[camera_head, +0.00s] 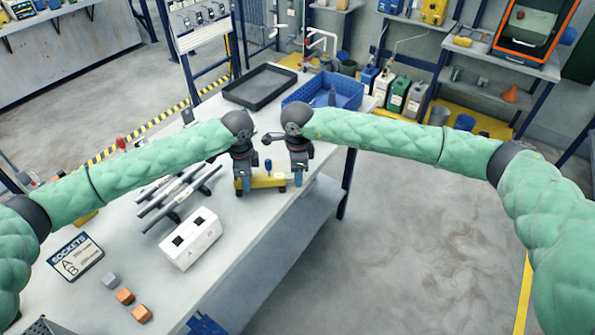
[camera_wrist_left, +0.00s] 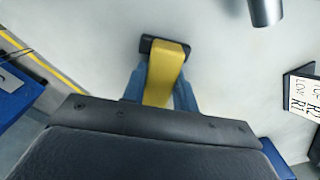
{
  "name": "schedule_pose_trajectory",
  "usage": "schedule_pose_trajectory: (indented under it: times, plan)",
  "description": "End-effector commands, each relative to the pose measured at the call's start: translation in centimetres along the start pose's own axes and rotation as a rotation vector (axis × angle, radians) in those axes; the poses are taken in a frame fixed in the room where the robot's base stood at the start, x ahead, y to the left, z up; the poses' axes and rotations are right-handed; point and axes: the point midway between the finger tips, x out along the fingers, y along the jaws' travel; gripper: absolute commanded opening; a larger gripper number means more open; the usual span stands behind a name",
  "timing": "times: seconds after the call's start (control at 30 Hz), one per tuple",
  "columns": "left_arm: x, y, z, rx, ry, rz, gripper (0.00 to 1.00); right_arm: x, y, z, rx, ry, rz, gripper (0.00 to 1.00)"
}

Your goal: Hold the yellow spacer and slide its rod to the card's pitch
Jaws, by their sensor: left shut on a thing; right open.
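The yellow spacer (camera_head: 266,181) lies on the grey table in the head view, with a small blue part (camera_head: 268,167) standing up near its middle. My left gripper (camera_head: 243,184) is shut on the spacer's left end. In the left wrist view, the yellow spacer (camera_wrist_left: 163,72) sits between my blue fingers (camera_wrist_left: 158,95), with a dark piece at its far end. My right gripper (camera_head: 298,178) is open and points down at the spacer's right end; I cannot tell whether it touches. A card with writing (camera_wrist_left: 301,93) shows at the right edge of the wrist view.
Grey bars (camera_head: 172,196) lie on a rack left of the spacer. A white two-hole block (camera_head: 191,240), a sockets sign (camera_head: 76,256) and small cubes (camera_head: 125,296) stand nearer. A black tray (camera_head: 260,86) and blue crate (camera_head: 338,91) are behind. The table's right edge is close.

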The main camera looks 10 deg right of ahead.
Motion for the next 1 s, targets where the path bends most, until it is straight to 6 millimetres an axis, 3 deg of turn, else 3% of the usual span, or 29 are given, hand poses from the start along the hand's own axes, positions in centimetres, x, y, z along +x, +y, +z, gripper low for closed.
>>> schedule_pose_trajectory:
  times: [0.03, 0.3, 0.53, 0.8, 1.0]
  plan:
    - [0.0, 0.0, 0.0, 0.000, 0.000, 0.000, 0.00, 0.0, 0.0, 0.0, 0.000, 0.000, 0.000, 0.49]
    - [0.0, 0.0, 0.0, 0.000, 0.000, 0.000, 0.00, 0.0, 0.0, 0.0, 0.000, 0.000, 0.000, 0.00]
    - [0.0, 0.0, 0.0, 0.000, 0.000, 0.000, 0.00, 0.0, 0.0, -0.5, 0.001, 0.000, 0.000, 0.00]
    - [0.0, 0.0, 0.0, 0.000, 0.000, 0.000, 0.00, 0.0, -0.1, -4.2, 0.003, 0.001, 0.000, 0.00]
    - [0.0, 0.0, 0.0, 0.000, -0.001, 0.000, 0.00, -0.1, 0.0, -5.1, 0.002, 0.001, 0.000, 0.00]
